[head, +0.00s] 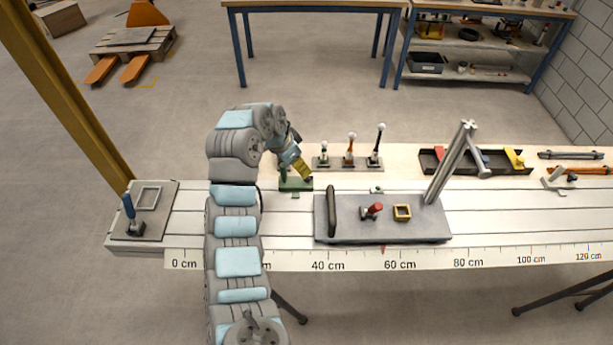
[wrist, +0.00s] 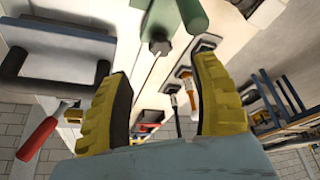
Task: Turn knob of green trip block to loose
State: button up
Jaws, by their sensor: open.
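The green trip block (head: 296,184) sits on the pale slotted table, left of the grey plate. A small green part at its front edge may be the knob (head: 295,195). In the wrist view, the green block (wrist: 190,14) is at the top, with a dark lobed knob (wrist: 158,43) beside it. My gripper (head: 305,173) is over the block in the head view, partly covering it. In the wrist view my gripper (wrist: 163,70) has its yellow fingers wide apart and empty. The knob appears just beyond the fingertips. I cannot tell the knob's turn setting.
The grey plate (head: 340,232) to the right carries a dark handle (head: 332,212), red knob (head: 375,208), yellow square (head: 402,212) and tilted post (head: 451,165). Three ball-topped levers (head: 350,150) stand behind. A blue-handled clamp (head: 130,208) is at far left.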

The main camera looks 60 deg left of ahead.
aim_at(308, 178)
jog(key=x, duration=0.8)
grip_shut()
